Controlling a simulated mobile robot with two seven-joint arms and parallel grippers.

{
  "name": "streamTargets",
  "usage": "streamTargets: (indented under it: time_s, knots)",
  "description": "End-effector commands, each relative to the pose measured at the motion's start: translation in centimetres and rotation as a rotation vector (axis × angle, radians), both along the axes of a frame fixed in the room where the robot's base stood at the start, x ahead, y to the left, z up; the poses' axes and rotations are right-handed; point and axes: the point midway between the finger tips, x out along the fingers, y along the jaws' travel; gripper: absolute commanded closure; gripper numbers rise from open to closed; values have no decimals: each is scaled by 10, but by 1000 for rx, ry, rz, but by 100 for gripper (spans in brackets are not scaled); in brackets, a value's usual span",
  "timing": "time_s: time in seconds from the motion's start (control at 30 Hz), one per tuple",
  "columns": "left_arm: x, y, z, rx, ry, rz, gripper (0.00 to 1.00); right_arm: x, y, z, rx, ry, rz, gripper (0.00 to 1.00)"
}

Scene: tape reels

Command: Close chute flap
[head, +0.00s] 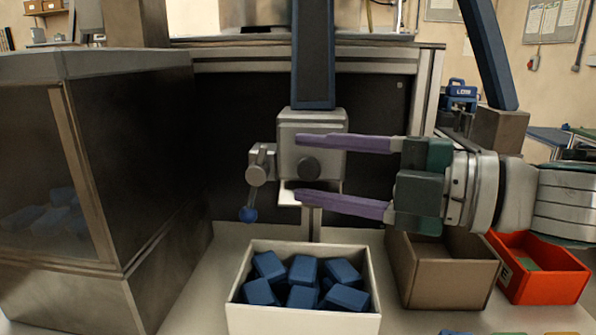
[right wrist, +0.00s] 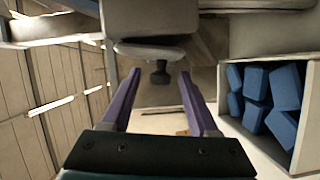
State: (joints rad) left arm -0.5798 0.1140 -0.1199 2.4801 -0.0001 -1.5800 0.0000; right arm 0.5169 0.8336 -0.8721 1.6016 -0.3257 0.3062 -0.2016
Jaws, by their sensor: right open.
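The blue chute (head: 313,55) comes down to a grey outlet box (head: 312,122) in the middle of the head view. A dark round knob (head: 308,167) sits on its front, and a pale plate, perhaps the flap (head: 289,197), shows at its lower edge. A lever with a blue ball (head: 248,214) hangs at its left. My right gripper (head: 297,168) comes from the right, open and empty, its purple fingers above and below the knob in the picture. In the right wrist view the knob (right wrist: 160,75) shows between the fingertips; contact cannot be told. My left gripper is not in view.
A white bin (head: 300,318) of blue blocks stands below the outlet. A brown bin (head: 450,285) and a red bin (head: 548,288) stand to its right. A large metal-framed cabinet (head: 130,290) with blue blocks inside stands at left.

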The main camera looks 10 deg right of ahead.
Motion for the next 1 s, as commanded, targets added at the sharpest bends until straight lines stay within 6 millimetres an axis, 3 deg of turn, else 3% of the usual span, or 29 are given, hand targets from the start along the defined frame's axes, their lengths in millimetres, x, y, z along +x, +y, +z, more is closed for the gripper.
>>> streamTargets:
  time_s: [0.2, 0.4, 0.83, 1.0]
  knots:
    - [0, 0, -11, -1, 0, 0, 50, -31, -36, -3, -6, 6, -1, 40]
    - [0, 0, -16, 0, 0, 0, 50, -49, -56, 1, -3, 4, 1, 40]
    - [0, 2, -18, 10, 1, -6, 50, -55, -64, 5, -2, 0, 2, 40]
    - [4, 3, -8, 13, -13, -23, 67, -54, -61, 11, 20, 18, -24, 40]
